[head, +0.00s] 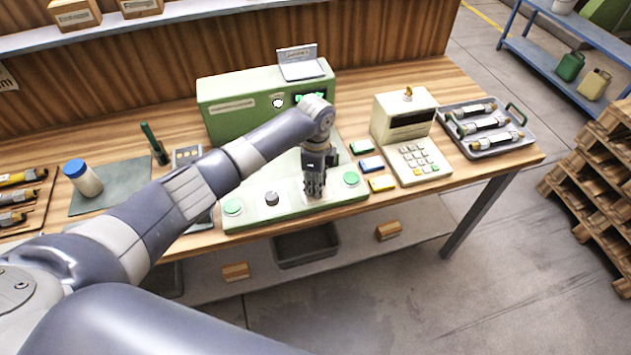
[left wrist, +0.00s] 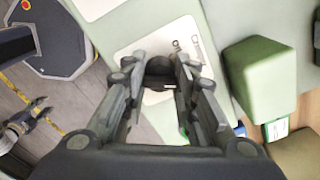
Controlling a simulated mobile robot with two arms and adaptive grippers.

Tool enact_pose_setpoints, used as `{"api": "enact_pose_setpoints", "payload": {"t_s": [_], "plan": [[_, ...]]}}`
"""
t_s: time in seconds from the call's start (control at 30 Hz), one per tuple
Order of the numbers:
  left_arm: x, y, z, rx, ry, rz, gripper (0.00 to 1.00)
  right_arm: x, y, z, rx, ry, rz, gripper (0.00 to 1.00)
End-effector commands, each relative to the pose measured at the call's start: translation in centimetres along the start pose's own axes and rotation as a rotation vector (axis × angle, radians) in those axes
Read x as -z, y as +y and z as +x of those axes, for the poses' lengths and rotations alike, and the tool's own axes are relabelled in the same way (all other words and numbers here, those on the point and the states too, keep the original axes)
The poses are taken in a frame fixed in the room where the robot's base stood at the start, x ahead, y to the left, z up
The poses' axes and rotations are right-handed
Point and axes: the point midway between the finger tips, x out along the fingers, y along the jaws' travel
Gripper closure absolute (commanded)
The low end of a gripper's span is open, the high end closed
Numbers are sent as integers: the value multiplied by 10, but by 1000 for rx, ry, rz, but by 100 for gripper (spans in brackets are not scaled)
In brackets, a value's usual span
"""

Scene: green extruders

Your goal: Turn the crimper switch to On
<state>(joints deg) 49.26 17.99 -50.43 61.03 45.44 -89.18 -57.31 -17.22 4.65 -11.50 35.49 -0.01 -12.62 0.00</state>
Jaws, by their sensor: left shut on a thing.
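The green crimper (head: 225,112) stands on the bench, with a pale green control base (head: 240,215) in front. My left gripper (head: 315,188) points down onto the right part of this base, between a dark knob and a green button. In the left wrist view, my left gripper (left wrist: 160,80) has its fingers on either side of a dark round switch (left wrist: 160,70) with a small white mark, and is shut on it. A white plate (left wrist: 138,52) with small symbols lies around the switch. In the head view the fingers hide the switch. My right gripper (left wrist: 28,118) seems to show small at the left wrist view's edge.
On the base are a dark knob (head: 271,198) and green buttons (head: 233,206), (head: 351,178). Right of it are small coloured blocks (head: 382,183), a keypad device (head: 405,118) and a grey tray (head: 508,140) with several extruders.

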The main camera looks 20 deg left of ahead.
Motion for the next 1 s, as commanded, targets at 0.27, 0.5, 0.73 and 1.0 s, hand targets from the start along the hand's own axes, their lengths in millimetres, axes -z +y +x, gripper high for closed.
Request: {"api": "enact_pose_setpoints", "payload": {"t_s": [0.27, 0.5, 0.73, 1.0], "plan": [[0, -1, -1, 2, 1, 3, 98, 0, 1, 0, -1, 0, 0, 60], [0, 0, -1, 1, 0, 2, 52, 0, 1, 0, -1, 1, 1, 60], [0, 0, -1, 1, 0, 1, 52, 2, 0, 0, 0, 2, 2, 60], [1, -1, -39, 4, 2, 3, 52, 1, 0, 0, 1, 2, 1, 60]]}}
